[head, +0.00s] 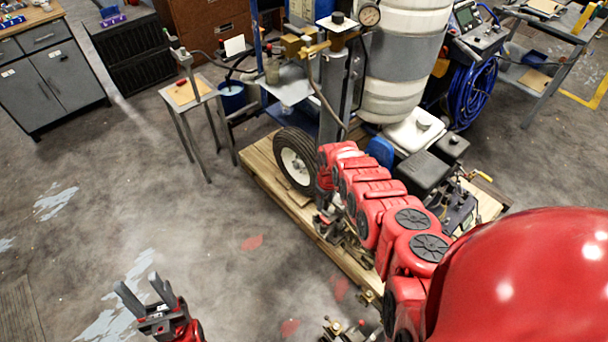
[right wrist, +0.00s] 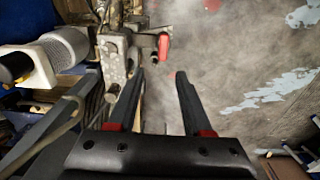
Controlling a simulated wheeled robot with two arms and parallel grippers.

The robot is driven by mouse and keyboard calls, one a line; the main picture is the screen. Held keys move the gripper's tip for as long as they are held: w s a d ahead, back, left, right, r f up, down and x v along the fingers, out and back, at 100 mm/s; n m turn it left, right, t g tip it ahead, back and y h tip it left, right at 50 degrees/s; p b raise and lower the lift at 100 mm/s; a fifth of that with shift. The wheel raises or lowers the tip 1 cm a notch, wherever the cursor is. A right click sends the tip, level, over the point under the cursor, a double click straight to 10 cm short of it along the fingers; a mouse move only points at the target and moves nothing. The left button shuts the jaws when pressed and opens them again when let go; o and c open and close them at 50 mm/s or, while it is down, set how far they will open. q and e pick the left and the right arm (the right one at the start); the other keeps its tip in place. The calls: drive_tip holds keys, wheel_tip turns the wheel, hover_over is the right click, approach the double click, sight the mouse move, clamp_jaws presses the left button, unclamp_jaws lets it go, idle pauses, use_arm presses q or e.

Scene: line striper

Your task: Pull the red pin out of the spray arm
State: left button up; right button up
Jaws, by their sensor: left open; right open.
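A small red piece, apparently the red pin (right wrist: 163,46), sticks out of a worn grey metal fitting of the spray arm (right wrist: 116,58) in the right wrist view. My right gripper (right wrist: 160,82) is open, with nothing between its fingers. The pin lies just beyond its fingertips, nearer the left finger, and looks apart from both. In the head view my red right arm reaches to the machine, and I cannot clearly make out its gripper or the pin there. My left gripper (head: 143,291) is open and empty over the floor at the lower left.
The striping machine, with a black-tyred wheel (head: 296,160) and a large white tank (head: 400,60), stands on a wooden pallet (head: 262,172). A small metal table (head: 190,97) stands to its left. A grey cabinet (head: 50,85) is at upper left. The floor at left is clear.

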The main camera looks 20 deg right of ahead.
sight(325, 219)
drive_tip(key=shift+s+f+b, duration=0.2)
drive_tip(key=shift+s+b, duration=0.4)
drive_tip(key=shift+b, duration=0.15)
wheel_tip(325, 219, down, 9)
drive_tip(key=b, duration=0.8)
drive_tip(key=shift+w+r, duration=0.15)
drive_tip(key=shift+r, duration=0.05)
drive_tip(key=shift+c, duration=0.2)
clamp_jaws()
